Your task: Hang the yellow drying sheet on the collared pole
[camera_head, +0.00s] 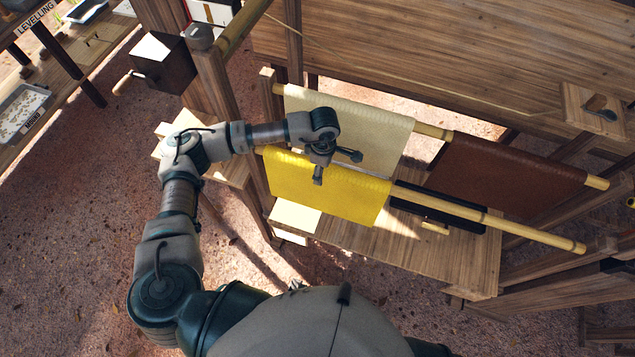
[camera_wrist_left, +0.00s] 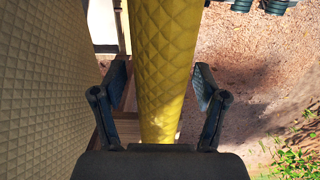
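The yellow drying sheet (camera_head: 330,188) hangs draped over the left part of the front bamboo pole (camera_head: 490,218). This pole has a band near its right end, and its right half is bare. My left gripper (camera_head: 335,165) is just above the sheet's top fold in the head view. In the left wrist view the yellow sheet (camera_wrist_left: 165,60) runs between my two spread fingers, with a gap on each side, so the gripper is open and holds nothing. My right gripper is not in view.
A cream sheet (camera_head: 360,125) and a brown sheet (camera_head: 505,172) hang on the pole behind. A wooden table (camera_head: 440,260) with a dark tray (camera_head: 437,212) lies below. A wooden post and a dark box (camera_head: 165,65) stand at left. Open ground lies at front.

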